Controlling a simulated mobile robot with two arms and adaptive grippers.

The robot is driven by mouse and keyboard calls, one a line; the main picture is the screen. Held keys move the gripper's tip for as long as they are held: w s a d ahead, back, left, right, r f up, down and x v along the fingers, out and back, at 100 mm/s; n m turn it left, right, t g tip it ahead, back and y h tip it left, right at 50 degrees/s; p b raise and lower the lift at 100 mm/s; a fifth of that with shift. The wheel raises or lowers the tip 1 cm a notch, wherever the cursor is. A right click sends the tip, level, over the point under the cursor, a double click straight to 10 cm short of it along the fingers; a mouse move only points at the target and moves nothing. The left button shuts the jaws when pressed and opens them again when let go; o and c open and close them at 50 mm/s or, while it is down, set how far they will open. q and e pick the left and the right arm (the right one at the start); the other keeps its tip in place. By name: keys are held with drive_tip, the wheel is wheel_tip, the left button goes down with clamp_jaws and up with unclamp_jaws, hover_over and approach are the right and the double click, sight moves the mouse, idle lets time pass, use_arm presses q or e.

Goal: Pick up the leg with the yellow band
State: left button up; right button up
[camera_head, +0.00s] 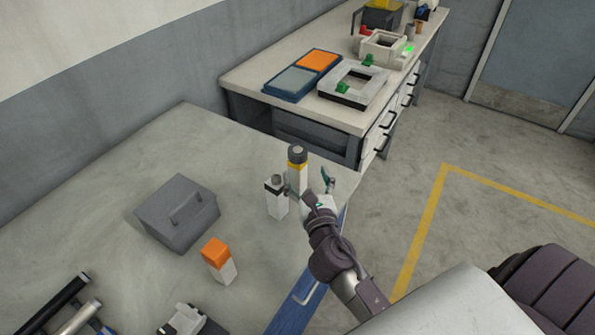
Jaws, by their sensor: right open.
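The leg with the yellow band (298,174) stands upright near the right edge of the near table. One finger shows near the leg's lower part and the other stands out to the right. The gripper partly hides the leg's base, and I cannot tell whether they touch. My left gripper is not in view.
A white leg with a dark band (277,200) stands just left of the yellow-banded one. An orange-topped white block (219,261) and a grey box with a handle (177,213) are on the near table (110,165). A back bench (245,77) holds trays and fixtures.

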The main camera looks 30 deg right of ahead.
sight(300, 158)
drive_tip(key=x, duration=0.3)
drive_tip(key=shift+w, duration=0.3)
drive_tip(key=p+x, duration=0.1)
drive_tip(key=x, duration=0.4)
drive_tip(key=shift+w+f, duration=0.1)
drive_tip(key=shift+w, duration=0.25)
drive_tip(key=shift+s+d, duration=0.1)
drive_tip(key=shift+s, duration=0.05)
drive_tip(key=shift+c, duration=0.5)
clamp_jaws()
